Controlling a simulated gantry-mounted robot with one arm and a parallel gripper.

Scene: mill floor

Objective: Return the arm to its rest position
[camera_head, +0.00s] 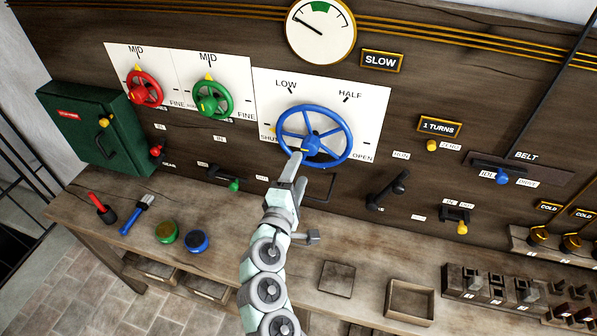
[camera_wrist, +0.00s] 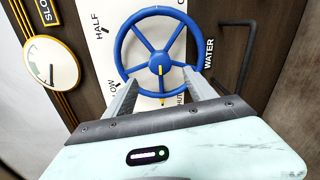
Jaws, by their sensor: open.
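My gripper (camera_head: 297,160) reaches up from the lower middle to the front of the blue handwheel (camera_head: 333,157) on the wall panel. In the wrist view my gripper (camera_wrist: 160,88) shows its two fingers spread apart, with the lower part of the blue wheel (camera_wrist: 152,18) beyond and between them. The fingers overlap the wheel's lower rim; I cannot tell whether they touch it. The wheel's yellow mark points toward SHUT in the wrist view. Nothing is held.
A bench (camera_head: 235,265) runs below the panel, with a brush (camera_head: 138,214), a green jar (camera_head: 167,232), a blue jar (camera_head: 196,240) and a tray (camera_head: 410,300). Black levers (camera_head: 387,190) stick out at right. A red wheel (camera_head: 144,88) and green wheel (camera_head: 213,99) are at left.

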